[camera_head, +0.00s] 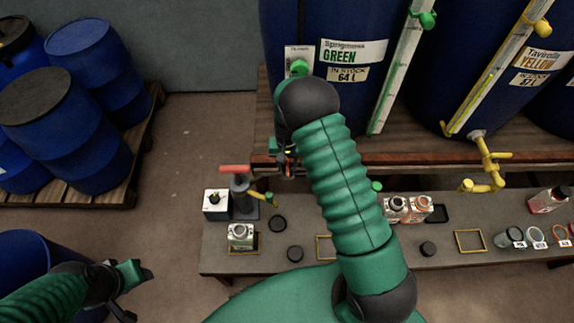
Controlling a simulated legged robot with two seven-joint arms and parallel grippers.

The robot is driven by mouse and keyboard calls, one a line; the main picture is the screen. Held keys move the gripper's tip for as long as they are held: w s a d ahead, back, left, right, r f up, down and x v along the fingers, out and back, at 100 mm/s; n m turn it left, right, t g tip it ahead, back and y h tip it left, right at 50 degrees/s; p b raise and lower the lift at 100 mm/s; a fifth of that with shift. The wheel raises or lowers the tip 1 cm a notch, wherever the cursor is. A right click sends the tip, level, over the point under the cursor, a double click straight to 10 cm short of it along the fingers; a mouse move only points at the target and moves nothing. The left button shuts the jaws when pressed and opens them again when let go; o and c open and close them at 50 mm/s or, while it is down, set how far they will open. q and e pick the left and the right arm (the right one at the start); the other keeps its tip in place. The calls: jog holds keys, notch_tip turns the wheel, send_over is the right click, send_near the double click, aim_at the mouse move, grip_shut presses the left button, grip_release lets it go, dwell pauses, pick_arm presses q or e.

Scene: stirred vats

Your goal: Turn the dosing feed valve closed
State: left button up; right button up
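A small dark dosing stand (242,198) on the low bench has a red lever handle (235,169) on top and a yellow-green spout at its right. The handle lies roughly level; I cannot tell for sure that this is the dosing feed valve, or its state. My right gripper (286,164) points down just right of the handle, apart from it in the picture; its small dark fingers are partly hidden by my arm, so its opening is unclear. My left gripper (130,292) is at the lower left, fingers spread and empty, far from the stand.
Large blue vats stand behind, one labelled GREEN (340,55), one YELLOW (535,62) with a yellow tap (487,170). The bench (360,250) holds small containers (240,236) and black lids (278,223). Blue drums (65,135) stand on a pallet left. Floor between is clear.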

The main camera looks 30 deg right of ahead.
aim_at(287, 165)
notch_tip(287, 165, up, 16)
jog(key=p, duration=0.1)
dwell(0.4)
